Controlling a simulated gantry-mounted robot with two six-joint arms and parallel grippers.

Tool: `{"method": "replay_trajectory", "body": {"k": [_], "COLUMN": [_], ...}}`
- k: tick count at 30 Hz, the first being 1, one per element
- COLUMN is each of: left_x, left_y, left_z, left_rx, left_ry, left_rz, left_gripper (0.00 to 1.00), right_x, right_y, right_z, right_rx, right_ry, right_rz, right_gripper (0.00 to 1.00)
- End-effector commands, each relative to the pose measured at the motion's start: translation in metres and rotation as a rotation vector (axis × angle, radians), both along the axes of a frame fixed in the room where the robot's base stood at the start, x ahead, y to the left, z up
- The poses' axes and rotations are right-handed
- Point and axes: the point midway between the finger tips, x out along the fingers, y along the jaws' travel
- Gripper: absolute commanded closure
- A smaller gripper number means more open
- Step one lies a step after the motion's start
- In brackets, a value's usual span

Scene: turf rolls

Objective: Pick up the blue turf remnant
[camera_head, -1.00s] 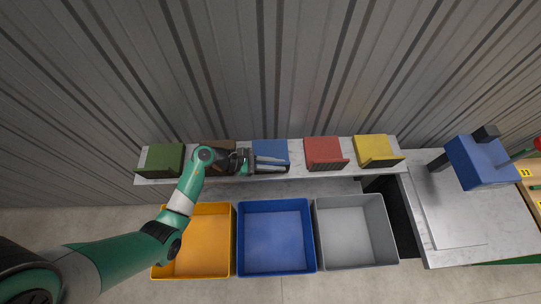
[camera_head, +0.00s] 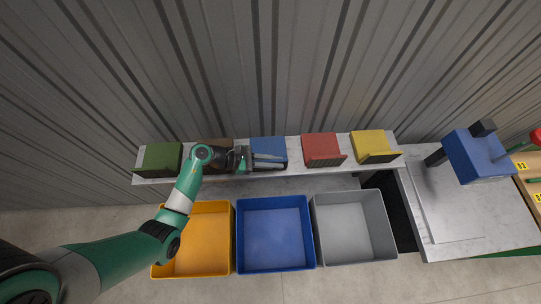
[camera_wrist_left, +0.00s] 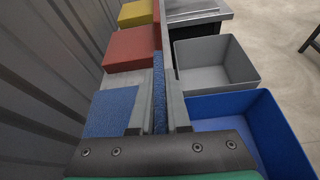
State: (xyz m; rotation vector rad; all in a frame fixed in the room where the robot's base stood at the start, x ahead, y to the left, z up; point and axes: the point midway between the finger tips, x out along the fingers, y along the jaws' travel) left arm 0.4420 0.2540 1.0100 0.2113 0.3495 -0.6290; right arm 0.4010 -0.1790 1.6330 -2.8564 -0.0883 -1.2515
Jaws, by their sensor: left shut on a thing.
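The blue turf remnant (camera_head: 268,146) is on the pale shelf (camera_head: 222,174), between the brown and red pieces. My left gripper (camera_head: 283,162) reaches along the shelf from the left, its fingers at the front edge of the blue piece. In the left wrist view the fingers are shut on a thin blue upright part (camera_wrist_left: 159,85) of the remnant. The remnant's flat blue top (camera_wrist_left: 111,110) shows to the left of the fingers. The fingers hide part of its front. My right gripper is not in view.
Green (camera_head: 160,157), brown (camera_head: 219,145), red (camera_head: 322,147) and yellow (camera_head: 372,144) turf pieces share the shelf. Orange (camera_head: 205,240), blue (camera_head: 273,232) and grey (camera_head: 352,225) bins stand in front. A corrugated wall (camera_head: 230,70) rises behind. A table (camera_head: 450,225) stands at the right.

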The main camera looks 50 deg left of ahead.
Motion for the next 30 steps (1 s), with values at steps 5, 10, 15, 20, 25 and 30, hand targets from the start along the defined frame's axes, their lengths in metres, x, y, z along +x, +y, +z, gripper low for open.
{"method": "replay_trajectory", "body": {"k": [5, 10, 15, 20, 25, 30], "left_x": [0.0, -0.001, -0.04, -0.083, -0.117, -0.135], "left_y": [0.0, 0.0, -0.008, -0.016, -0.023, -0.027], "left_z": [0.008, 0.039, 0.084, 0.106, 0.121, 0.129], "left_rx": [0.0, 0.004, 0.003, -0.001, 0.0, 0.0], "left_ry": [-0.002, -0.006, -0.004, 0.001, 0.001, 0.001], "left_rz": [0.0, 0.0, 0.002, 0.005, 0.005, 0.001], "left_gripper": [1.0, 1.0, 1.0, 1.0, 1.0, 1.0], "right_x": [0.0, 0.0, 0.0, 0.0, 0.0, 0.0], "right_y": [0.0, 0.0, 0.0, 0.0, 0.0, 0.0], "right_z": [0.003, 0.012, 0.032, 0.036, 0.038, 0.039], "right_rx": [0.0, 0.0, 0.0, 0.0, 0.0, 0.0], "right_ry": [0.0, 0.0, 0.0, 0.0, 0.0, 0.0], "right_rz": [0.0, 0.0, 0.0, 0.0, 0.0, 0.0], "right_gripper": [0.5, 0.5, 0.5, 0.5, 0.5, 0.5]}}
